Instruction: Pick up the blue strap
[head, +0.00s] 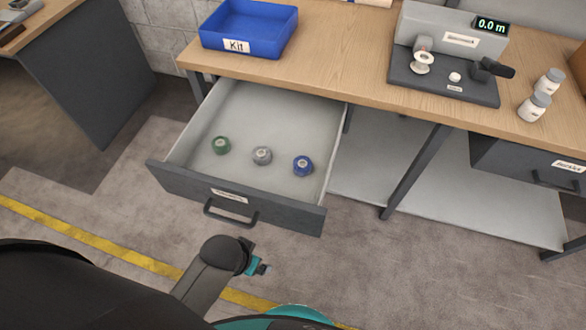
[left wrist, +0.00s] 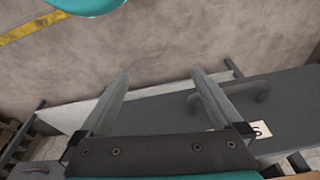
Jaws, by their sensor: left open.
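The blue strap (head: 303,165) is a small coiled roll lying in the right part of the open drawer (head: 240,205). A grey roll (head: 262,155) and a green roll (head: 221,145) lie to its left in the same drawer. My left gripper (head: 262,268) is low in front of the drawer, outside it and apart from the strap. In the left wrist view, the two fingers of my left gripper (left wrist: 160,85) are spread with nothing between them. The strap does not show there. My right gripper is in neither view.
The wooden bench (head: 345,45) above the drawer carries a blue Kit bin (head: 235,47) and a measuring device (head: 445,80) with small white-labelled jars (head: 535,105) to its right. The drawer handle (head: 230,214) juts forward. A bench leg (head: 415,170) stands right of the drawer.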

